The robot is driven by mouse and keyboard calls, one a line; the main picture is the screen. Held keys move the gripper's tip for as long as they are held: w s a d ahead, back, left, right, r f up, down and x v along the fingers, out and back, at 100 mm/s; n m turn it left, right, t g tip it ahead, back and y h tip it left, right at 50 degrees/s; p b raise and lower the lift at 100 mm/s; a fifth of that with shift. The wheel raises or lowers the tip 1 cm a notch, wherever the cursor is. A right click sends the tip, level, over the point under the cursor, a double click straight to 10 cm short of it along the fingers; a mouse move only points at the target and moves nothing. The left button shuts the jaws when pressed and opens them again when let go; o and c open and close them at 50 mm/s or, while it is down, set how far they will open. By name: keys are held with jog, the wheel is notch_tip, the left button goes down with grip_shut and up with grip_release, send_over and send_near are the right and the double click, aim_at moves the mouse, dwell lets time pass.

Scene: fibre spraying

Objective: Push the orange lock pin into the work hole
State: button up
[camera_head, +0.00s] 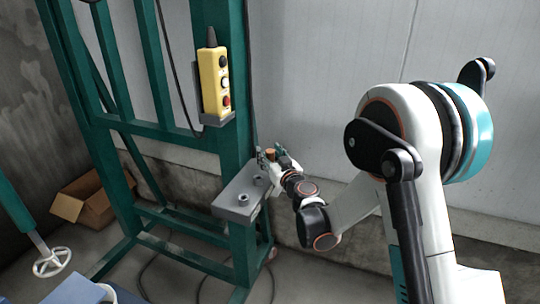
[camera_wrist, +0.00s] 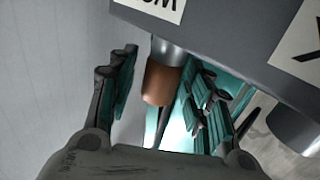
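The orange lock pin (camera_wrist: 162,82) shows in the wrist view as an orange cap on a silver collar at the grey block (camera_wrist: 225,28). My gripper (camera_wrist: 165,88) is open, with one teal-padded finger on each side of the pin. A gap shows at the left finger; I cannot tell whether the right finger touches. In the head view the pin (camera_head: 271,154) is small, beside my gripper (camera_head: 276,153) at the far end of the block (camera_head: 232,207). Round fittings stand on the block; I cannot tell which is the work hole.
The block is fixed to a green steel frame (camera_head: 240,255). A yellow button box (camera_head: 214,80) hangs above it. A cardboard box (camera_head: 93,198) and a white handwheel (camera_head: 52,262) are at the left. Pale wall lies behind. White labels on the block are cut off.

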jog(key=shift+s, duration=0.1)
jog(key=v, duration=1.2)
